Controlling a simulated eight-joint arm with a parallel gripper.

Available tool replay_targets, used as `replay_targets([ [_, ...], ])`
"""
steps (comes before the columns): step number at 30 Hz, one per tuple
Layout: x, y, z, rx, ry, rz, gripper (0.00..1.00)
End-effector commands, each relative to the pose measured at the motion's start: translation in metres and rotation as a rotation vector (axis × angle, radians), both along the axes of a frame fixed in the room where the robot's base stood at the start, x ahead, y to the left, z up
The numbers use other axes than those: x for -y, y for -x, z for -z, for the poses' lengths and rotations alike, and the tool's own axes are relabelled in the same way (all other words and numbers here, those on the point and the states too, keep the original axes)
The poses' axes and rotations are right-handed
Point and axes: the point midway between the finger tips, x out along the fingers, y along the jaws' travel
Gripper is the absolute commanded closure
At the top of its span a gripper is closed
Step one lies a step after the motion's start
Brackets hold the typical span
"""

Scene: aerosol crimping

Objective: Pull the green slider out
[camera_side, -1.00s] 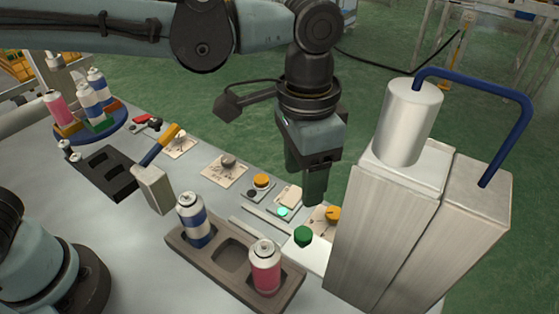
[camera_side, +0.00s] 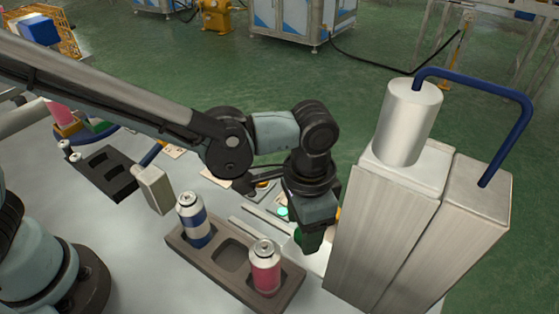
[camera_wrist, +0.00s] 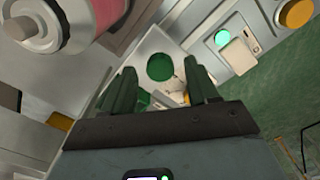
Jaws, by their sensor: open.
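The green slider knob (camera_wrist: 160,67) shows as a round green disc on a pale plate (camera_wrist: 150,45) in the wrist view, just beyond my fingertips. In the side view the green knob (camera_side: 298,236) is mostly hidden behind my gripper (camera_side: 310,246). My gripper (camera_wrist: 162,82) is open, with its two dark green fingers apart. The knob appears between and ahead of the fingers; I cannot tell whether they touch it. The jaws look empty.
The brown tray (camera_side: 200,262) holds a blue-white can (camera_side: 194,222) and a pink can (camera_side: 265,268) close to my gripper. The tall metal machine (camera_side: 385,235) stands just right. A lit green button (camera_wrist: 222,37) is nearby.

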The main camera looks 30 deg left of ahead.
Motion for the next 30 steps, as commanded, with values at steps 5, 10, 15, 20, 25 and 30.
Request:
replay_targets([
  [5, -0.0001, 0.0001, 0.0083, 0.0, 0.0, 0.0, 0.41],
  [10, -0.0001, 0.0001, 0.0089, 0.0, 0.0, 0.0, 0.41],
  [15, -0.0001, 0.0001, 0.0087, 0.0, 0.0, 0.0, 0.54],
  [20, -0.0001, 0.0001, 0.0086, 0.0, 0.0, 0.0, 0.78],
  [25, -0.0001, 0.0001, 0.0085, 0.0, 0.0, 0.0, 1.0],
  [30, -0.0003, 0.0001, 0.0084, 0.0, 0.0, 0.0, 1.0],
])
